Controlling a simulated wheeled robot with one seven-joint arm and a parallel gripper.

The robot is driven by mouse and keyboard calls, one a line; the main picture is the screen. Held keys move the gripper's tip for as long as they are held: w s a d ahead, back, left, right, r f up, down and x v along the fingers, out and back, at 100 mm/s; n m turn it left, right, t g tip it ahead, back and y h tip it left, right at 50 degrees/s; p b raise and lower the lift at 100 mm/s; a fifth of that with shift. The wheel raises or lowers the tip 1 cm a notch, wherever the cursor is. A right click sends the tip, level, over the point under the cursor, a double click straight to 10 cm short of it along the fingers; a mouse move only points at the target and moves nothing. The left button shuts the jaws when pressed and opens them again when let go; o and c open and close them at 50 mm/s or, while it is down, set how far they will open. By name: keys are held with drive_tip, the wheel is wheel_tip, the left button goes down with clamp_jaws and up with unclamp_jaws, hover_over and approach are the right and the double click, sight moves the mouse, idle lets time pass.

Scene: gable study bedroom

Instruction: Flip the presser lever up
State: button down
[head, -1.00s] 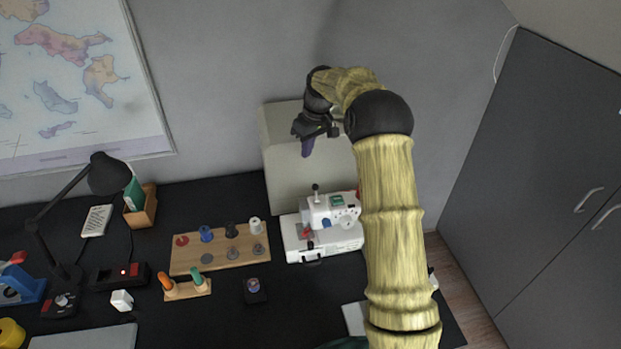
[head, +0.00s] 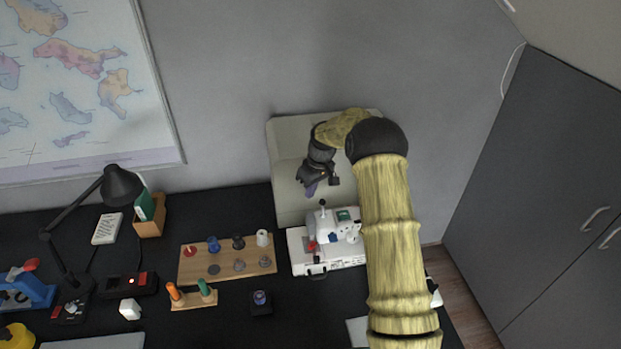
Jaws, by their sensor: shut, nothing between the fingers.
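The white sewing machine (head: 335,229) stands on the dark desk in front of a cream panel. A small red part (head: 312,246) shows on its left end, and a dark knob (head: 322,205) stands on top. The presser lever is too small to tell apart for certain. My gripper (head: 311,190) is shut and empty, pointing down just above and behind the machine's left end. It appears apart from the machine. My arm hides the right end of the machine.
A wooden spool board (head: 226,265) lies left of the machine, with several spools. A small stand with orange and green handles (head: 194,297) and a small dark box (head: 261,304) are in front. The cream panel (head: 290,150) stands close behind my gripper.

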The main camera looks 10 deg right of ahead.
sight(323, 207)
drive_tip(key=shift+s+d+r+p, duration=0.2)
drive_tip(key=shift+s+d, duration=0.2)
drive_tip(key=shift+s, duration=0.25)
drive_tip(key=shift+s+d+r+p, duration=0.2)
drive_tip(key=shift+s+d, duration=0.2)
drive_tip(key=shift+s, duration=0.2)
drive_tip(key=shift+d, duration=0.15)
